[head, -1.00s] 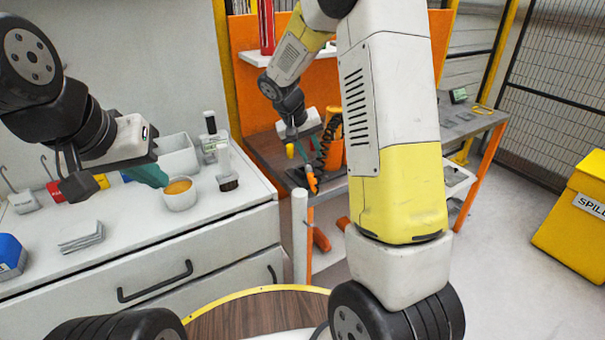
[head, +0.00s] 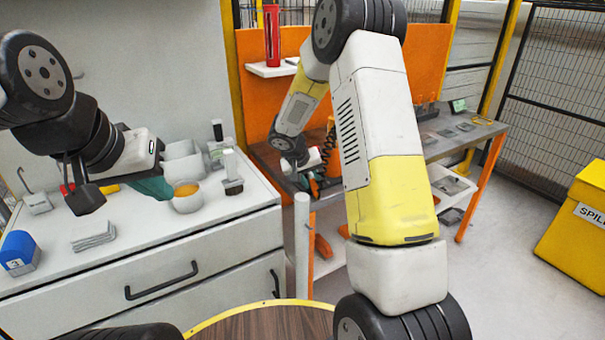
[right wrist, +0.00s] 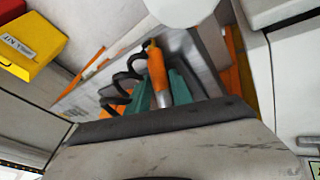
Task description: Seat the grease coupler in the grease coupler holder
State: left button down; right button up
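The orange grease coupler (head: 313,187), with a black coiled hose, is at the dark bench, mostly hidden by my right arm in the head view. In the right wrist view the coupler (right wrist: 157,72) is tilted, with teal fingers on either side. My right gripper (head: 303,180) is down at it; whether the fingers press on it, I cannot tell. My left gripper (head: 157,188) is at the left side of a small white bowl with orange contents (head: 187,200); its finger gap is not clear. I cannot make out the grease coupler holder.
A white post (head: 302,240) stands by the bench. A yellow spill box (head: 580,215) is at right.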

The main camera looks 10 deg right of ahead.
aim_at(311, 183)
jog(key=shift+c, duration=0.2)
grip_shut()
jog(key=shift+r, duration=0.1)
notch_tip(311, 183, up, 10)
dwell(0.3)
